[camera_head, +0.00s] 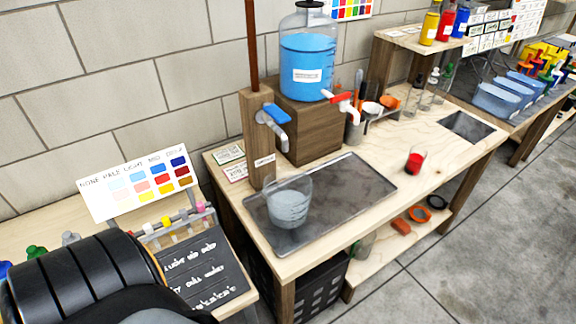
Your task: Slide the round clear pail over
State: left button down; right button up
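The round clear pail (288,203) stands upright on the dark metal tray (345,193) set in the wooden table. It is on the tray's left part, below a metal tap with a blue handle (274,125) on a wooden post. It has marks on its side and looks to hold clear liquid, but I cannot tell how much. Neither of my grippers is in view, and nothing is touching the pail.
A blue-filled jug (306,60) with a red-handled tap (342,100) stands on a wooden block (308,130) behind the tray. The tray's right part is clear. A chalkboard (203,262) is at the lower left.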

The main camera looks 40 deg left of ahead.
aim_at(287, 191)
jog(key=u, duration=1.25)
